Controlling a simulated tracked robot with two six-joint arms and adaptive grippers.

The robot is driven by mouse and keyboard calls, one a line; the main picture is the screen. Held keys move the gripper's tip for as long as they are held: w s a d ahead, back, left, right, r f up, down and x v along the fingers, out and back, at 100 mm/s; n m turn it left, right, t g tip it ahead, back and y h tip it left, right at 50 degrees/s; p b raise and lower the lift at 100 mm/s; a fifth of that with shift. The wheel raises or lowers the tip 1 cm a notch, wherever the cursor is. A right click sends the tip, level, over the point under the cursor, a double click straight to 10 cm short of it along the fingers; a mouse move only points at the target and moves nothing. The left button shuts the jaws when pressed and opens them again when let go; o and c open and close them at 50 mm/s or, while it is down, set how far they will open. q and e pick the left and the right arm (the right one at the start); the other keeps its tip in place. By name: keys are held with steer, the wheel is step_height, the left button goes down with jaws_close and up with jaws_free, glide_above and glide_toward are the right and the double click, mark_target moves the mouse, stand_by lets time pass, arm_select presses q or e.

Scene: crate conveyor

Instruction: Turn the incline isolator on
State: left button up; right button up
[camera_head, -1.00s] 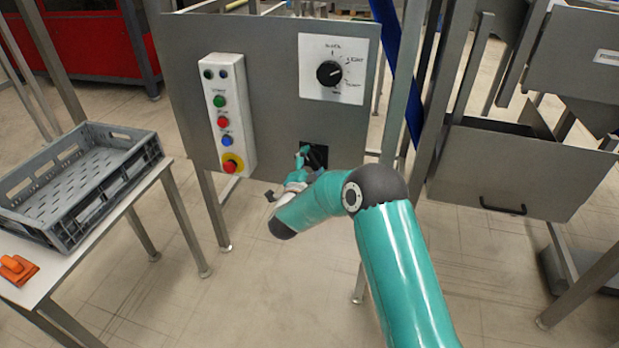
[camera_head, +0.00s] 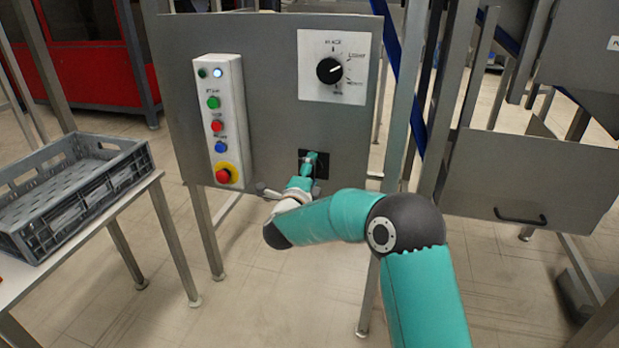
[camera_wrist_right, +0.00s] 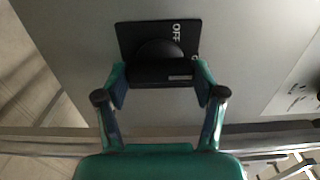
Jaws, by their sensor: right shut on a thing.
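The incline isolator (camera_head: 322,157) is a black square plate with a rotary handle, low on the grey panel. In the right wrist view the isolator plate (camera_wrist_right: 130,35) carries a white OFF label, and part of another white letter shows beside the handle. My right gripper (camera_wrist_right: 160,82) is shut on the black isolator handle (camera_wrist_right: 158,70), one finger at each end of it. In the head view my right gripper (camera_head: 308,168) is at the plate and hides part of it. My left gripper is not in view.
A white button box (camera_head: 222,120) has coloured buttons, a red emergency stop and a bright white lamp at its top. A white selector dial plate (camera_head: 312,85) is above the isolator. A grey crate (camera_head: 85,215) stands on a table at left. A steel bin (camera_head: 530,185) is at right.

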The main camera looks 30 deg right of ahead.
steer(key=shift+s+d+f, duration=0.15)
steer(key=shift+d+f, duration=0.05)
steer(key=o, duration=1.1)
steer(key=shift+o, duration=0.2)
steer(key=shift+a+r, duration=0.1)
steer(key=shift+a, duration=0.1)
steer(key=shift+s+a, duration=0.1)
steer(key=shift+a, duration=0.1)
steer(key=v, duration=1.1)
steer(key=shift+s, duration=0.1)
